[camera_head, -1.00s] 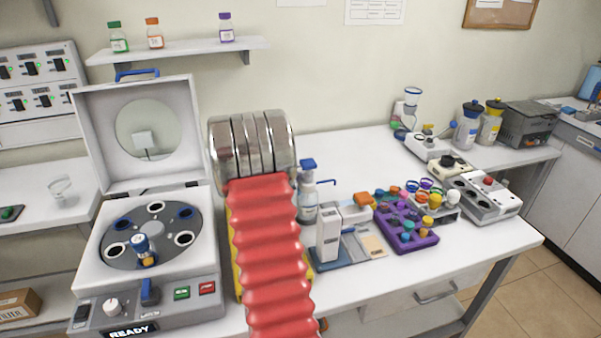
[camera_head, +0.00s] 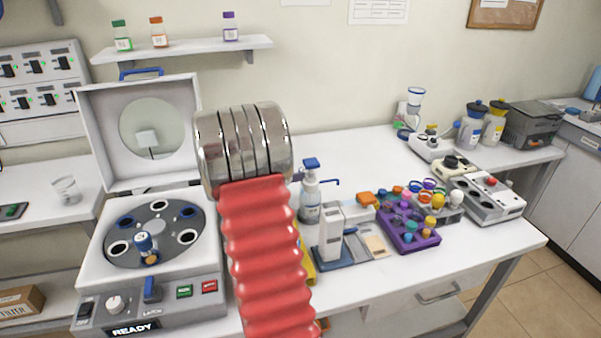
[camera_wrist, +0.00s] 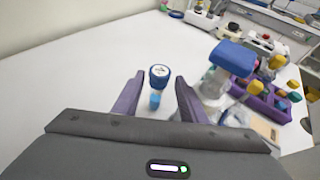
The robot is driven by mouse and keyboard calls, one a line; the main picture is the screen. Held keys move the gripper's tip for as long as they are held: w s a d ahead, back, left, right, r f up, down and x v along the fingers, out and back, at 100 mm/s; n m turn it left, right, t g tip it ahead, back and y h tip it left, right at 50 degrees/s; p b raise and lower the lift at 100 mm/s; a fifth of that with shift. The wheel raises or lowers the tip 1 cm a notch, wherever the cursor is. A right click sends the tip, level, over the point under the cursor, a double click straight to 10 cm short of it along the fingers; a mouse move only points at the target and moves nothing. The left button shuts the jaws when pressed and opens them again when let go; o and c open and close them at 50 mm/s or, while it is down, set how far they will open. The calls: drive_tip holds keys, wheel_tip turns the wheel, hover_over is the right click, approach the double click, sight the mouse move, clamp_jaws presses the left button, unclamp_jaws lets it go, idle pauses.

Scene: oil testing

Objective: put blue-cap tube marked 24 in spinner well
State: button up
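A blue-cap tube (camera_wrist: 159,76) with a white marked top and blue lower part shows between my fingers in the wrist view. Its mark is too small to read. My gripper (camera_wrist: 160,84) is open, with a visible gap on both sides of the cap. What the tube's base rests on is unclear. In the head view, my arm hides this tube and my fingertips. The spinner (camera_head: 112,277) stands at left with its lid raised and a READY display. Another blue-cap tube (camera_head: 147,246) with an orange part sits in its front well; several other wells look empty.
A blue-topped pump bottle (camera_head: 310,196) stands right of my arm, close to my right finger in the wrist view. A small white device (camera_head: 330,236), a purple rack (camera_head: 410,243) of tubes and a grey-white unit (camera_head: 492,208) lie farther right.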

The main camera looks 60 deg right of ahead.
drive_tip(key=v, duration=0.6)
drive_tip(key=shift+a, duration=0.25)
drive_tip(key=shift+r, duration=0.15)
idle(0.3)
drive_tip(key=s+a+r+m+t+y, duration=0.2)
drive_tip(key=s+a+m+y, duration=0.1)
drive_tip(key=a, duration=1.4)
drive_tip(key=s+a+r+m+t+y, duration=0.2)
drive_tip(key=a+m+y, duration=0.3)
drive_tip(key=a, duration=1.2)
drive_tip(key=s+a+r+m+t+y, duration=0.2)
drive_tip(key=s+a+m+t+y, duration=0.2)
drive_tip(key=a, duration=1.4)
drive_tip(key=m+y, duration=0.1)
drive_tip(key=m, duration=0.2)
drive_tip(key=shift+s+r+m, duration=0.25)
drive_tip(key=shift+s+m, duration=0.05)
drive_tip(key=shift+m, duration=0.1)
drive_tip(key=shift+a, duration=0.1)
